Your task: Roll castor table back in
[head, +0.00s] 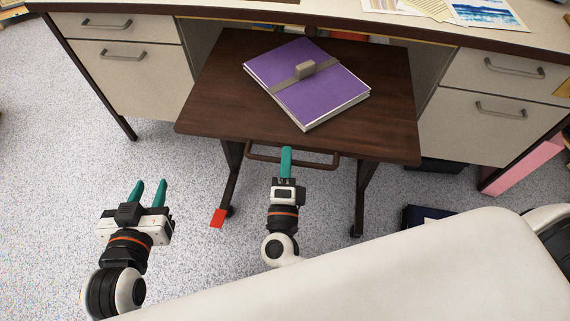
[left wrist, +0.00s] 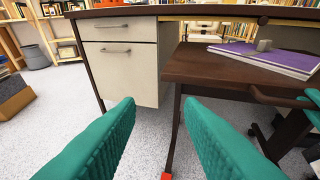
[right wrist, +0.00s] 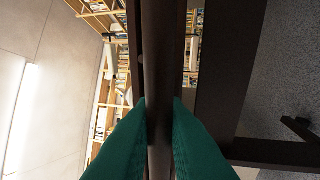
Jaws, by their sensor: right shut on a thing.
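The castor table (head: 215,95) has a dark brown wooden top and stands partly under the desk, its front part sticking out. A dark bar handle (head: 325,160) runs along its front edge. My right gripper (head: 287,152) is shut on this handle; in the right wrist view the handle (right wrist: 158,90) passes between the green fingers. My left gripper (head: 149,190) is open and empty, to the left of the table above the floor. In the left wrist view the table top (left wrist: 205,68) is at the right. A purple strapped book (head: 320,92) lies on the table.
The desk (head: 130,10) has drawer units on the left (head: 125,70) and right (head: 495,95) of the table's bay. A pink object (head: 525,165) stands at the right. Floor at the left is clear.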

